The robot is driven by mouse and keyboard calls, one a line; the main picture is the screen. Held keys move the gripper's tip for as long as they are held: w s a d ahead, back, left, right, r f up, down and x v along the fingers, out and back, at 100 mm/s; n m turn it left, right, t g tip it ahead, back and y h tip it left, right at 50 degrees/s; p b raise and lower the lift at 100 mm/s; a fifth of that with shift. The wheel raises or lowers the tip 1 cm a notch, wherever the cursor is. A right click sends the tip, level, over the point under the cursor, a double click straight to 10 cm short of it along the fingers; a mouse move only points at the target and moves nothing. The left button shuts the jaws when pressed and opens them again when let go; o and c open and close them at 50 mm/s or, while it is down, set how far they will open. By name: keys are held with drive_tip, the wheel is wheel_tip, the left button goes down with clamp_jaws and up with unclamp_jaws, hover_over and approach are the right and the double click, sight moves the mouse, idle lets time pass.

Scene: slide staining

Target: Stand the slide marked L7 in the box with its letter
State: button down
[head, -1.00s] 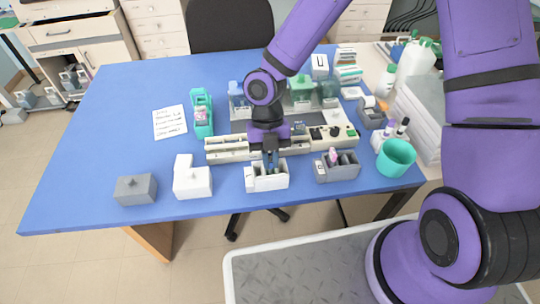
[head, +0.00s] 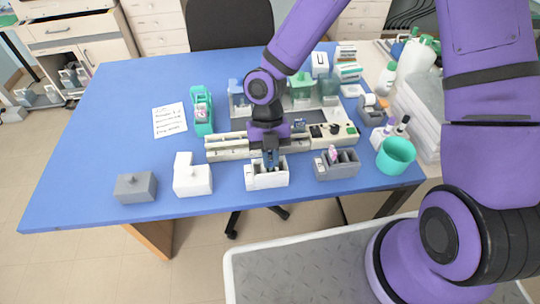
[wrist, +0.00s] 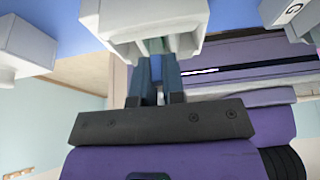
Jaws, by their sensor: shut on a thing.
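My gripper (head: 271,163) points down over the open white box (head: 268,182) at the table's front middle, with its fingertips at the box's opening. In the wrist view its two dark fingers (wrist: 157,66) reach the mouth of the white box (wrist: 113,18). The gripper is shut on a slide, mostly hidden between the fingers and in the box; its mark cannot be read. The white box has a label on its front, too small to read. A grey box (head: 337,172) to the right holds a pink-topped slide (head: 333,153); a letter like G shows on a box (wrist: 290,13) in the wrist view.
A teal cup (head: 396,156) stands at the right. The table's left part is clear.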

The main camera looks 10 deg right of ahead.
drive_tip(key=c, duration=1.1)
unclamp_jaws()
drive_tip(key=v, duration=1)
drive_tip(key=shift+w+r, duration=0.15)
drive_tip(key=shift+r, duration=0.2)
